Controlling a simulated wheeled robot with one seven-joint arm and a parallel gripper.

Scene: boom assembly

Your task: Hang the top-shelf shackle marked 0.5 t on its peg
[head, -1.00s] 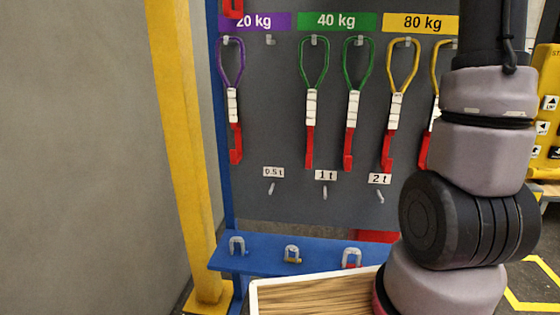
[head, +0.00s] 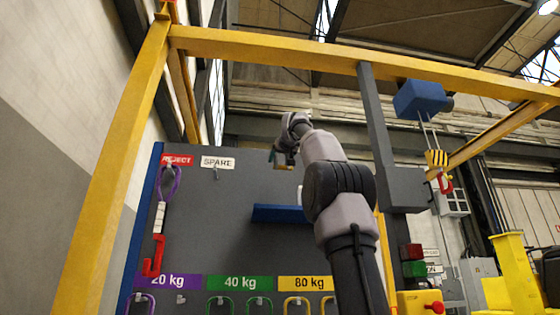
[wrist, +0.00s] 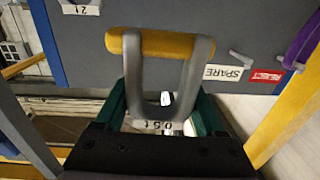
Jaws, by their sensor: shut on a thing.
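In the wrist view a grey shackle (wrist: 195,72) with a yellow pin (wrist: 160,44) sits between the green fingers of my gripper (wrist: 162,105). A white 0.5 t mark (wrist: 155,125) shows at its near end. My gripper is shut on it. In the head view my gripper (head: 284,158) is raised, near the upper edge of the grey board, and a bit of yellow shows at it. The labelled shackle pegs are out of the head view. In the wrist view a 2 t label (wrist: 80,8) shows at the top left.
The blue upper shelf (head: 280,213) juts from the grey board (head: 225,245). A purple sling with a red hook (head: 154,260) hangs under REJECT; the SPARE peg (head: 215,173) looks empty. Yellow frame posts (head: 105,180) stand left. A hoist (head: 420,98) hangs right.

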